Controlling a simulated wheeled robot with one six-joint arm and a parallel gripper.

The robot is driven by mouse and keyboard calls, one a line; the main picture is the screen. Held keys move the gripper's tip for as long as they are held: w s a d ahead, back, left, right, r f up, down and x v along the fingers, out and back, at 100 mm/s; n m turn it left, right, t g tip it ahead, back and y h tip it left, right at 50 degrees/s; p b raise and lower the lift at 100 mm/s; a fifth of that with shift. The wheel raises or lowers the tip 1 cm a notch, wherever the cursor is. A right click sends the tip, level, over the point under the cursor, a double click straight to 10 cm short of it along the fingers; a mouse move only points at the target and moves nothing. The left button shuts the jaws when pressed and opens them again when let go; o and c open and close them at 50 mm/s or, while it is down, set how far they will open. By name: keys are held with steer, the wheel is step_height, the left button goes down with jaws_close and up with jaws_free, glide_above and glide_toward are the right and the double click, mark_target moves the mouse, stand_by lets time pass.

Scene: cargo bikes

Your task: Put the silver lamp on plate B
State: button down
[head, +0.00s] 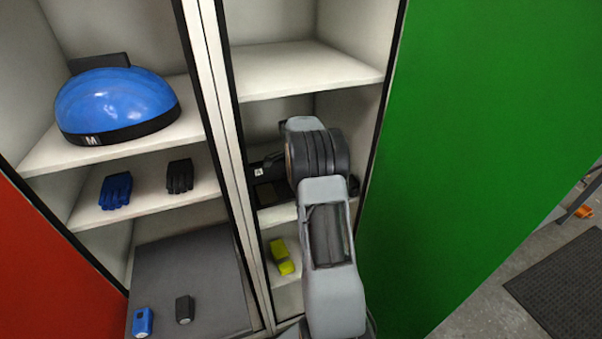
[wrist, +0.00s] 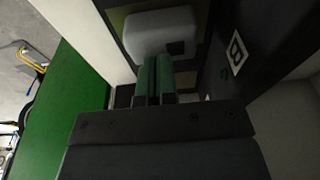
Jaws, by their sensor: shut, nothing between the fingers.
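The silver lamp (wrist: 160,34), a light grey rounded block, shows in the wrist view just beyond my fingertips. It rests on or against a dark-framed panel with an olive patch (wrist: 117,18); its exact contact is hidden. In the head view my arm hides the lamp; part of the black plate (head: 266,188) shows left of my wrist on the middle shelf of the right locker.
A yellow-green lamp (head: 282,257) lies on the shelf below. The left locker holds a blue helmet (head: 115,101), blue gloves (head: 115,190), black gloves (head: 180,176), a blue lamp (head: 142,322) and a black lamp (head: 184,309). A green door (head: 490,130) stands close right of my arm.

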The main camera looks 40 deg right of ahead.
steer(key=shift+a+r, duration=0.2)
steer(key=shift+r, duration=0.35)
steer(key=r, duration=0.4)
steer(key=a+r, duration=0.1)
steer(key=r, duration=0.1)
steer(key=shift+w+r, duration=0.1)
steer(key=shift+r, duration=0.1)
